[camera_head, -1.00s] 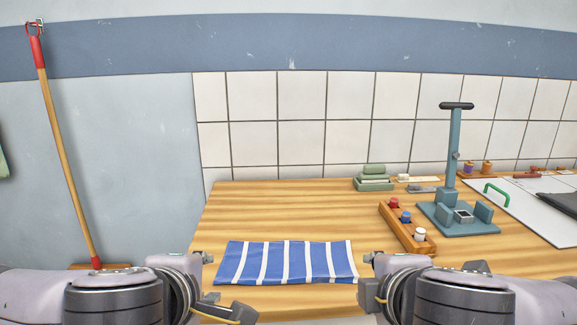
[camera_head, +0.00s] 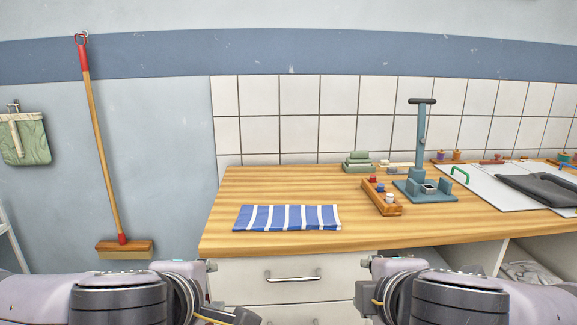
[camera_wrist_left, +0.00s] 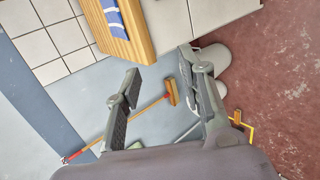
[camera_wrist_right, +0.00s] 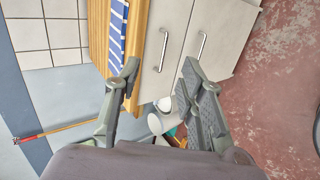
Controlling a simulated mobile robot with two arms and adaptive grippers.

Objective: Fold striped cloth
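The blue and white striped cloth (camera_head: 287,217) lies flat, as a narrow rectangle, near the front edge of the wooden tabletop. Part of it shows in the left wrist view (camera_wrist_left: 113,17) and in the right wrist view (camera_wrist_right: 117,35). My left gripper (camera_wrist_left: 162,60) is open and empty, in front of the table and short of the cloth. My right gripper (camera_wrist_right: 160,68) is also open and empty, in front of the drawers. In the head view both arms stay low at the bottom, clear of the tabletop.
Right of the cloth stand a wooden tray with spools (camera_head: 382,200), a teal press stand (camera_head: 422,170) and a dark cloth on a white board (camera_head: 480,186). A broom (camera_head: 103,150) hangs at left. The tabletop around the striped cloth is clear.

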